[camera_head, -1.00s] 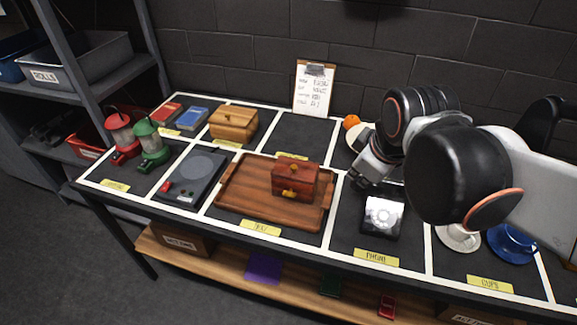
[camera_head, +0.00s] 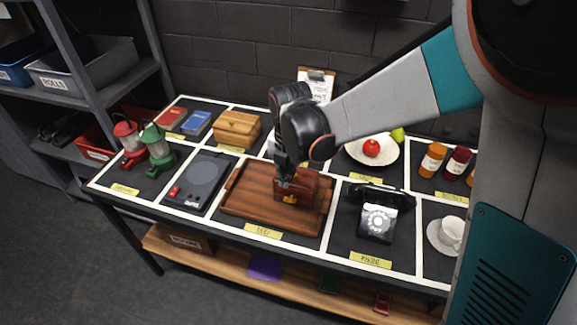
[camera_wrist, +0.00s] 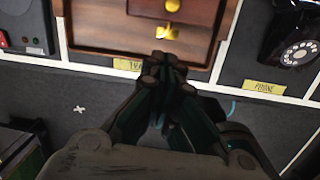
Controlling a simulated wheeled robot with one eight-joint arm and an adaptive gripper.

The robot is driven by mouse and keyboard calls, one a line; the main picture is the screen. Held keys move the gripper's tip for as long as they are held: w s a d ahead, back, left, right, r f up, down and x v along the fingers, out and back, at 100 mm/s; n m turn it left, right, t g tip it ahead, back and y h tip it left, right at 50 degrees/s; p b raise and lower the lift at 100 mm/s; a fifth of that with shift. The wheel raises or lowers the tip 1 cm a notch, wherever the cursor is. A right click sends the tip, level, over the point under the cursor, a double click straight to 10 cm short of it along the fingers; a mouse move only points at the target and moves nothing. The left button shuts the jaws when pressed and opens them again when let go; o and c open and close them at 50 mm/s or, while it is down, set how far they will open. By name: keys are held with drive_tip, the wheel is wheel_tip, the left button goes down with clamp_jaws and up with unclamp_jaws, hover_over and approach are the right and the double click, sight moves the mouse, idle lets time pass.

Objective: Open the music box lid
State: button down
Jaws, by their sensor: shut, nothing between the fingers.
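A small red-brown wooden box with brass-yellow knobs (camera_head: 312,187), which I take for the music box, sits on a wooden tray (camera_head: 243,200). My gripper (camera_head: 284,182) is at the box's left front part and hides part of its top. In the wrist view the box (camera_wrist: 148,12) is at the top edge, with one knob on its front and one above. My gripper (camera_wrist: 162,62) is shut and empty there, its fingertips just below the front knob in the picture. Contact cannot be told. The lid looks closed, as far as it shows.
A black phone (camera_head: 378,222) stands right of the tray. A flat dark device (camera_head: 200,180) lies left of it. A lighter wooden box (camera_head: 237,130) and a clipboard (camera_head: 317,84) are behind. Red and green lanterns (camera_head: 158,150) stand at the left.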

sight(296, 174)
drive_tip(key=f+b, duration=0.2)
drive_tip(key=f, duration=0.1)
drive_tip(key=f+b, duration=0.2)
drive_tip(key=f, duration=0.2)
drive_tip(key=w+f+b, duration=0.1)
drive_tip(key=f+b, duration=0.2)
drive_tip(key=shift+a+f, duration=0.2)
drive_tip(key=w+r+p, duration=0.1)
drive_tip(key=w+d+r+p, duration=0.1)
drive_tip(key=r, duration=0.1)
drive_tip(key=shift+w+d+r+p, duration=0.2)
drive_tip(key=shift+w+p, duration=0.1)
drive_tip(key=shift+p, duration=0.05)
drive_tip(key=shift+a, duration=0.1)
